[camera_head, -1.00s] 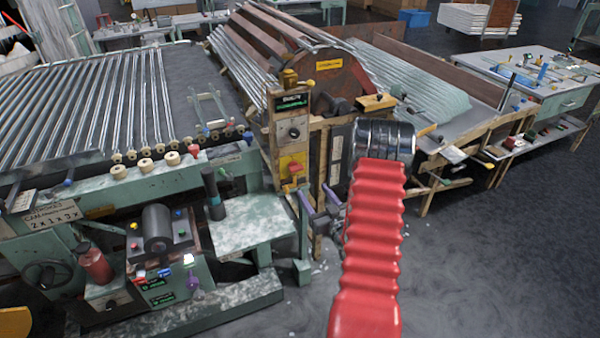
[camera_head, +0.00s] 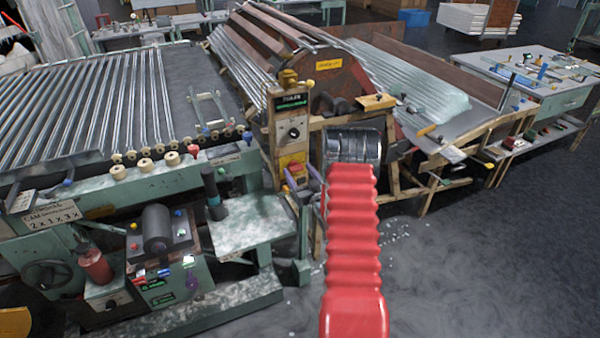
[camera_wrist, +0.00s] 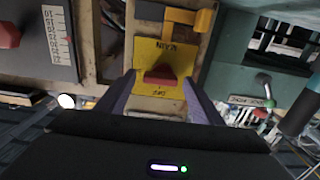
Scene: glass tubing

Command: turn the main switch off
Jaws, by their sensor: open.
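The main switch is a red knob (camera_wrist: 160,75) on a yellow plate (camera_wrist: 157,57); its lettering is upside down in the wrist view. The yellow plate (camera_head: 292,160) also shows in the head view, low on the upright control post (camera_head: 278,138). My gripper (camera_wrist: 159,78) is open, with its purple fingers on either side of the red knob in the picture. I cannot tell whether either finger touches it. In the head view my gripper (camera_head: 294,183) is at the lower part of the plate, and the red knob is mostly hidden there.
A black rotary knob (camera_head: 294,133) sits above the yellow plate on the post. A yellow lever (camera_wrist: 190,18) is close beside the plate in the wrist view. The green machine (camera_head: 150,185) is at the left, with a wooden frame (camera_head: 400,170) at the right.

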